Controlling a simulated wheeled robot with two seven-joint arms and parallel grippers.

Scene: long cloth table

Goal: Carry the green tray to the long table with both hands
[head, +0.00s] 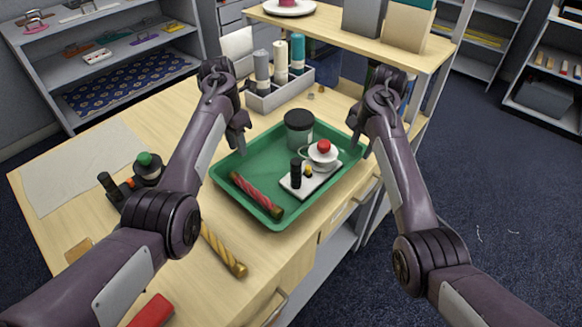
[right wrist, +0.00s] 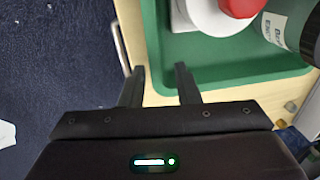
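The green tray (head: 236,166) lies on a wooden desk, close to the desk's right edge. It holds a dark-lidded jar (head: 299,133), a red rolled item (head: 256,195), and a white board (head: 298,188) with a black bottle and a white pot with a red knob. My left gripper (head: 239,134) is at the tray's far left rim; its finger gap is not clear. My right gripper (head: 357,140) is at the tray's right end. In the right wrist view its fingers (right wrist: 159,85) are apart, with the tray's rim (right wrist: 157,98) between or below them. No cloth-covered long table is recognisable.
A grey caddy with bottles (head: 277,94) stands behind the tray. A raised shelf (head: 355,36) crosses the back. A yellow rolled item (head: 224,249) and a red object (head: 152,311) lie in front. Shelving stands left and right. Open blue carpet (head: 500,190) is on the right.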

